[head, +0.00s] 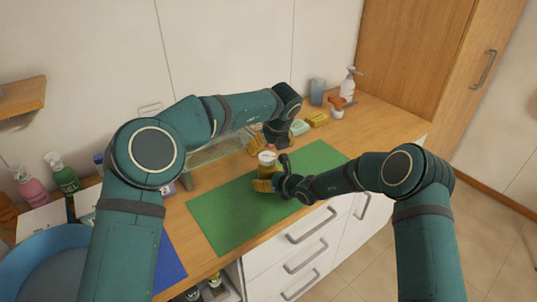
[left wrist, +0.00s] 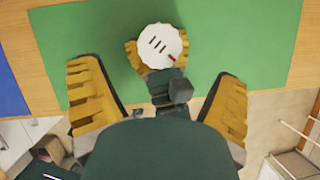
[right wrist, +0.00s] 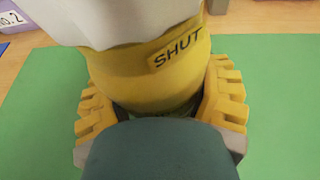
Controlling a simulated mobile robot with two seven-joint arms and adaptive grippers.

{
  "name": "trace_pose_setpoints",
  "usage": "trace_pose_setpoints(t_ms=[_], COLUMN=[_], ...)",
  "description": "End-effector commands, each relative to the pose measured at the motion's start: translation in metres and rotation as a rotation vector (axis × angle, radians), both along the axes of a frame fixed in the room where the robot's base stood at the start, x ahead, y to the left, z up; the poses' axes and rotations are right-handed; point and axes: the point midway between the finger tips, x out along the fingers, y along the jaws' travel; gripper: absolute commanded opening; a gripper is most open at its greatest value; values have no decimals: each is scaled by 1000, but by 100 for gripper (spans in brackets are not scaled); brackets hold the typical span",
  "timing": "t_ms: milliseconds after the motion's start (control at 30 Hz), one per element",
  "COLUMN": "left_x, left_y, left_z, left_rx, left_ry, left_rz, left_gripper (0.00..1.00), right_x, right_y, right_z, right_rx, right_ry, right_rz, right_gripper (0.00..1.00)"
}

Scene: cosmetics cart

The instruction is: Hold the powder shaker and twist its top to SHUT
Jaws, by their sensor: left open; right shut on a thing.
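The powder shaker (head: 267,158) has a yellow body and a white ridged top, and stands upright in my right gripper over the green mat. In the left wrist view its white top (left wrist: 158,46) shows dark slots and a red mark at the lower right of its rim. In the right wrist view the yellow body (right wrist: 150,75) carries a "SHUT" label at the right, just under the white top. My right gripper (head: 266,185) is shut around the body from both sides. My left gripper (left wrist: 158,80) is open and empty, its fingers apart from the top.
The green mat (head: 222,216) lies on the wooden counter, with a blue mat (head: 172,262) to its left. A glass shelf (head: 215,150) stands behind. Soaps, a blue cup (head: 317,92) and a spray bottle (head: 347,85) stand at the back right. Pump bottles (head: 62,175) are at the left.

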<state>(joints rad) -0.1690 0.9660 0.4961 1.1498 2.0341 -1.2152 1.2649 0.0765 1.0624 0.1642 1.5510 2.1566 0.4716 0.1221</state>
Motion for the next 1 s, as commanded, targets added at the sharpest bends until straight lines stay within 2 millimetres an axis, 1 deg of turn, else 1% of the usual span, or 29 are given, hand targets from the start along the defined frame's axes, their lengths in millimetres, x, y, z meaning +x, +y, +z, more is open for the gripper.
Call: trace_pose_setpoints(t_ms=[33,100,300,467,800,833,867,900,933,1000], left_x=[-4,-8,-18,-21,-21,-21,-21,-21,-21,-21], left_y=[-2,-3,-7,-8,-8,-8,-8,-8,-8,-8], left_z=[11,23,47,55,55,55,55,55,55,55], left_rx=[0,0,2,1,1,0,1,0,0,0], left_ry=[-2,-2,0,1,0,1,0,1,1,1], left_rz=[0,0,-1,-1,0,0,0,0,0,0], left_gripper=[91,91,91,91,91,91,91,91,91,91], right_x=[0,0,0,0,0,0,0,0,0,0], right_y=[0,0,0,0,0,0,0,0,0,0], right_z=[0,0,0,0,0,0,0,0,0,0], right_rx=[-1,-1,-1,0,0,-1,-1,-1,-1,-1], right_ry=[1,1,1,0,0,1,1,1,1,1], right_rz=[0,0,0,0,0,0,0,0,0,0], right_gripper=[29,29,29,29,29,72,82,96,100,100])
